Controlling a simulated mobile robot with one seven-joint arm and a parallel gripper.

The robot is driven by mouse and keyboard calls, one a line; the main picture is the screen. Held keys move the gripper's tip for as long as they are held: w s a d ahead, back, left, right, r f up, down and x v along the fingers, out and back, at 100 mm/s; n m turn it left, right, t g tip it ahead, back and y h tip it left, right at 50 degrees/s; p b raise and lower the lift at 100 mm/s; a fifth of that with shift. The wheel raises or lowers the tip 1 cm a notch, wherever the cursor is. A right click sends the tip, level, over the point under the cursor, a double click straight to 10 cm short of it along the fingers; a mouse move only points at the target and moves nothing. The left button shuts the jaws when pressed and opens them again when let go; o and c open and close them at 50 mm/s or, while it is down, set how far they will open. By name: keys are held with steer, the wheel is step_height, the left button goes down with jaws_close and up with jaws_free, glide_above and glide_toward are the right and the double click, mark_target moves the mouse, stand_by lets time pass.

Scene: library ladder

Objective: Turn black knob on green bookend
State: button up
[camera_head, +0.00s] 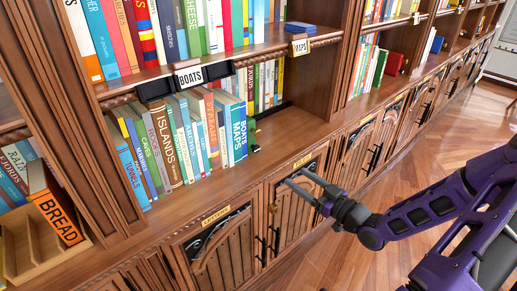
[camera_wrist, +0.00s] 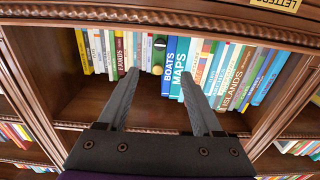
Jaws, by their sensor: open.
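The green bookend (camera_head: 251,136) stands at the right end of the lower row of books in the head view, beside the blue "Boats" and "Maps" books. A small black knob (camera_head: 256,149) shows low on it. In the wrist view the green bookend (camera_wrist: 158,55) is narrow and upright, between the blue books and a paler row, with dark round parts on its face. My gripper (camera_head: 296,177) is open and empty, in front of the cabinet and apart from the bookend. In the wrist view its fingers (camera_wrist: 158,76) frame the bookend from a distance.
The blue books (camera_head: 240,130) stand left of the bookend. The shelf board (camera_head: 290,130) to its right is bare up to a wooden upright. Cabinet doors (camera_head: 295,205) with black handles lie below the shelf.

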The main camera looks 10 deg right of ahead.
mark_target(258, 150)
steer(key=x, duration=1.7)
steer(key=shift+w+b, duration=0.1)
steer(key=shift+b, duration=0.3)
jaws_close()
